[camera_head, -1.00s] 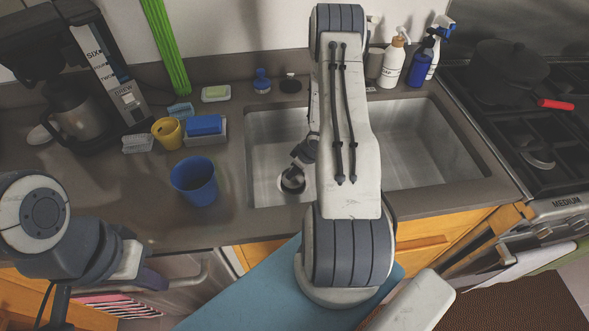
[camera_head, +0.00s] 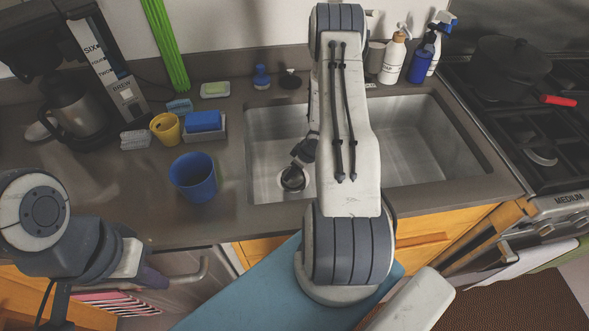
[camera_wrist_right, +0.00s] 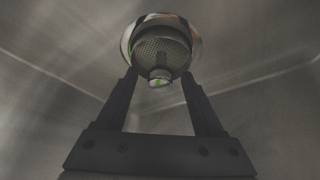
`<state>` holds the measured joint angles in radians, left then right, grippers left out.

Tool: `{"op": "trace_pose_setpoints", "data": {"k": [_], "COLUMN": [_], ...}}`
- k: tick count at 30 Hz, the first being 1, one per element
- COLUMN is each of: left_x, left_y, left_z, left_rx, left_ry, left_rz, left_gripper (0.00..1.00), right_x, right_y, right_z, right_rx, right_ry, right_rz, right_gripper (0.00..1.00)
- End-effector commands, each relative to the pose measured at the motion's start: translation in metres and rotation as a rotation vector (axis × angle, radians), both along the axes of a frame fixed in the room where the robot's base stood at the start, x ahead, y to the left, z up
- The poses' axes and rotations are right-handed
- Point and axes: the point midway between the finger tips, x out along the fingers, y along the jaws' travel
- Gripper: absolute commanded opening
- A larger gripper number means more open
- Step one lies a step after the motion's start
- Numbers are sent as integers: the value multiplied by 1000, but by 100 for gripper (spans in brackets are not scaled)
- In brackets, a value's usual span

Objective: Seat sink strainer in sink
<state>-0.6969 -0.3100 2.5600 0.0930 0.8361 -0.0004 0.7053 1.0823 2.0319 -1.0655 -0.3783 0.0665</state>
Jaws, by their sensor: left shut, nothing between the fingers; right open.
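The metal sink strainer (camera_head: 293,178) sits at the drain in the left basin of the sink (camera_head: 266,150). In the right wrist view the strainer (camera_wrist_right: 150,48) shows a mesh bowl, a shiny rim around it and a small knob towards me. How deep it sits is hard to tell. My right gripper (camera_wrist_right: 159,77) is open, its fingertips on either side of the knob with gaps. In the head view my right arm hides part of the sink. My left gripper (camera_head: 154,282) is shut and empty, low at the left before the counter, away from the sink.
A blue cup (camera_head: 194,177), a yellow cup (camera_head: 166,129) and a sponge holder (camera_head: 204,125) stand left of the sink. A coffee maker (camera_head: 105,75) is further left. Bottles (camera_head: 392,60) stand behind the sink. The stove (camera_head: 530,125) is at right. The right basin looks empty.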

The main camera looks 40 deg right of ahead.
Motion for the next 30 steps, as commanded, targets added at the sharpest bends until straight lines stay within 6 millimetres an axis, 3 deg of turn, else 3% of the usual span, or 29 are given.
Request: {"op": "trace_pose_setpoints", "data": {"k": [5,18,30], "left_x": [0,0,0], "left_y": [0,0,0], "left_z": [2,20,21], "left_rx": [0,0,0], "left_ry": [0,0,0], "left_rz": [0,0,0], "left_gripper": [0,0,0], "right_x": [-4,-34,-38], "right_y": [-3,-11,-12], "right_z": [14,88,98], "right_rx": [-2,-1,-3], "right_ry": [-2,-1,0], "right_rz": [-1,-1,1], "right_gripper": [69,69,69]}}
